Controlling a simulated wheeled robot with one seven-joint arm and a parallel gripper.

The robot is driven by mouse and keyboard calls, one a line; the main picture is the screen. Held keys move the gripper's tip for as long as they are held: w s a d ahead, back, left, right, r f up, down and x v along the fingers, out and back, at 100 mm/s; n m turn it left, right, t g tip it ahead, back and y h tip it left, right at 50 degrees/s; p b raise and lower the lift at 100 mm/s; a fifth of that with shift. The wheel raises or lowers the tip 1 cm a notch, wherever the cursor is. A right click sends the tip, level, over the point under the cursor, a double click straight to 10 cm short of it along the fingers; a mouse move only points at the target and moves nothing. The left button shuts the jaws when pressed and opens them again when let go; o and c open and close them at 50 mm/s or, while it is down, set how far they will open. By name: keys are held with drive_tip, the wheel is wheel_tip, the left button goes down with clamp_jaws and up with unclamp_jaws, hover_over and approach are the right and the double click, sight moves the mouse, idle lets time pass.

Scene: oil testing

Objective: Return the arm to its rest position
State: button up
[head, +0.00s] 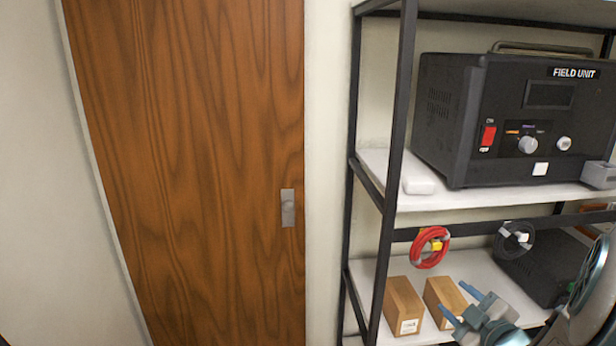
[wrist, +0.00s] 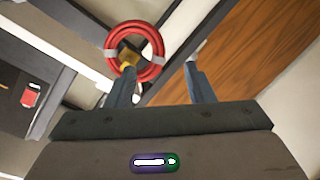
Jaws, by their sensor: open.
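My gripper (head: 466,305) shows at the lower right of the head view, in front of the shelf rack. Its two blue-grey fingers are apart, with nothing seen between them. In the wrist view my gripper (wrist: 162,78) points up the picture, its fingers spread. A coiled red cable (wrist: 152,50) with a yellow part shows beyond the fingers there, partly behind the left one. In the head view the red cable (head: 430,260) hangs from the rack's crossbar, above and left of the gripper.
A black rack (head: 392,150) holds the FIELD UNIT box (head: 535,110) on its upper shelf. Two cardboard boxes (head: 404,305) stand on the lower shelf near my gripper. A dark cable coil (head: 515,238) hangs at right. A wooden door (head: 190,160) is at left, with clear space before it.

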drive_tip(key=s+a+m+g+h, duration=0.2)
drive_tip(key=s+a+m+g, duration=0.8)
drive_tip(key=s+a, duration=0.5)
drive_tip(key=a+r+g, duration=0.1)
drive_tip(key=a+g, duration=0.1)
drive_tip(key=a, duration=0.2)
drive_tip(key=shift+g, duration=0.3)
drive_tip(key=shift+c, duration=0.3)
drive_tip(key=shift+c, duration=1)
drive_tip(key=shift+a, duration=0.15)
